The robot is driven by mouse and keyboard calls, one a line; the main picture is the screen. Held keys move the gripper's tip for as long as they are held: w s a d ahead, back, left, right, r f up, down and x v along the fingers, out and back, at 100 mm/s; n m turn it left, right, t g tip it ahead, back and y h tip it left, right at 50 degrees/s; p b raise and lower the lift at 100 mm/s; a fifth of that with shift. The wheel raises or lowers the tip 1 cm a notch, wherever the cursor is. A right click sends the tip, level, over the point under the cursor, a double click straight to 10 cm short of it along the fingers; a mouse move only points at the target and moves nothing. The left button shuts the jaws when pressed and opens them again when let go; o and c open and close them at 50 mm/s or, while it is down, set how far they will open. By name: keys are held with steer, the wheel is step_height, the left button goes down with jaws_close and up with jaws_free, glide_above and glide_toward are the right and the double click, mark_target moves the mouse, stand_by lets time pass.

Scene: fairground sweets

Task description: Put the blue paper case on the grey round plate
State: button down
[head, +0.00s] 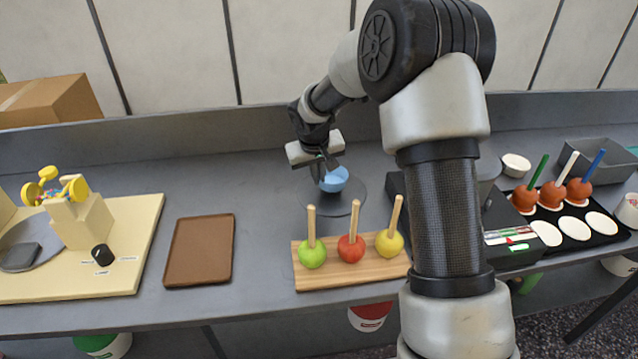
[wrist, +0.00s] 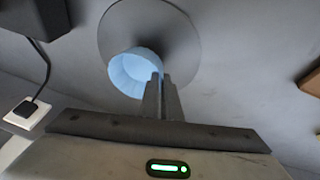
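The blue paper case (head: 335,181) is a small round cup, held at its rim by my gripper (head: 322,172). In the wrist view the two fingers (wrist: 161,88) are close together on the wall of the case (wrist: 128,72). The grey round plate (head: 347,205) lies flat on the counter under and beside the case. In the wrist view the case overlaps one edge of the plate (wrist: 165,25), with most of the plate bare. I cannot tell whether the case touches the plate or hangs just above it.
A wooden board (head: 330,279) with green, red and yellow apples on sticks stands in front of the plate. A brown tray (head: 200,250) lies to the left. A black tray (head: 550,217) with toffee apples and white cases is at right. Counter between plate and brown tray is clear.

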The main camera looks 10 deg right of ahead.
steer(key=shift+f, duration=1.2)
steer(key=shift+f+b, duration=0.25)
steer(key=shift+b, duration=0.05)
steer(key=c, duration=2)
jaws_free()
steer(key=shift+r, duration=0.15)
